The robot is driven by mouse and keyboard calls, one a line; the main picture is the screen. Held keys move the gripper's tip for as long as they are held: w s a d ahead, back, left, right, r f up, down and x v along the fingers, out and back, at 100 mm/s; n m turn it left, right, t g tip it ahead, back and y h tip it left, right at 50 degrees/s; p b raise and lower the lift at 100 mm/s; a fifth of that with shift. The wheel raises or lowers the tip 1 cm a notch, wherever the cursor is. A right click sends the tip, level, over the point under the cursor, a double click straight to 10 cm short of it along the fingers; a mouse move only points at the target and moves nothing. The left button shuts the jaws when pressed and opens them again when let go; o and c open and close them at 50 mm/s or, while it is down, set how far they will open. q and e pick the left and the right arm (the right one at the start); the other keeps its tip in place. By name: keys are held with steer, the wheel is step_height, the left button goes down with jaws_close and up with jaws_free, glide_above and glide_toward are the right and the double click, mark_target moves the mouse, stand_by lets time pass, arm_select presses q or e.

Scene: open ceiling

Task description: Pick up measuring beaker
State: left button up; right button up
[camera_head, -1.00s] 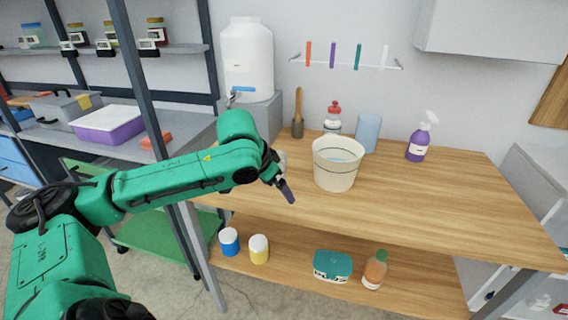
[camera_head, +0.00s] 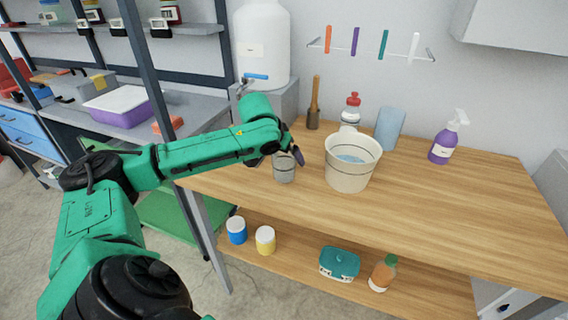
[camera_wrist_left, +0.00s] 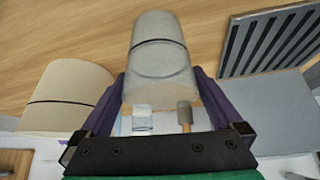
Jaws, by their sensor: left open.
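The measuring beaker (camera_head: 284,170) is a small grey, see-through cup with a dark band. It stands upright on the wooden table, left of the cream bucket (camera_head: 348,178). My left gripper (camera_head: 291,151) is at the beaker's upper part and hides some of its rim. In the left wrist view the beaker (camera_wrist_left: 158,50) lies between the two purple fingers of my left gripper (camera_wrist_left: 160,76). The fingers are open, one on each side of it. I cannot tell whether either finger touches it. My right gripper is not in view.
The bucket stands close to the right of the beaker. Behind are a pestle-like wooden tool (camera_head: 314,103), a red-capped bottle (camera_head: 350,112), a blue cylinder (camera_head: 390,128) and a purple spray bottle (camera_head: 443,142). A white tank (camera_head: 262,45) stands back left. The table's right side is clear.

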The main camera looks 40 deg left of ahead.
arm_select(q)
steer(key=shift+w+a+f, duration=0.1)
steer(key=shift+w+f, duration=0.25)
steer(key=shift+f, duration=0.15)
steer(key=c, duration=1.1)
steer(key=shift+o, duration=0.2)
step_height(320, 180, up, 20)
steer(key=p, duration=0.3)
steer(key=shift+p, duration=0.3)
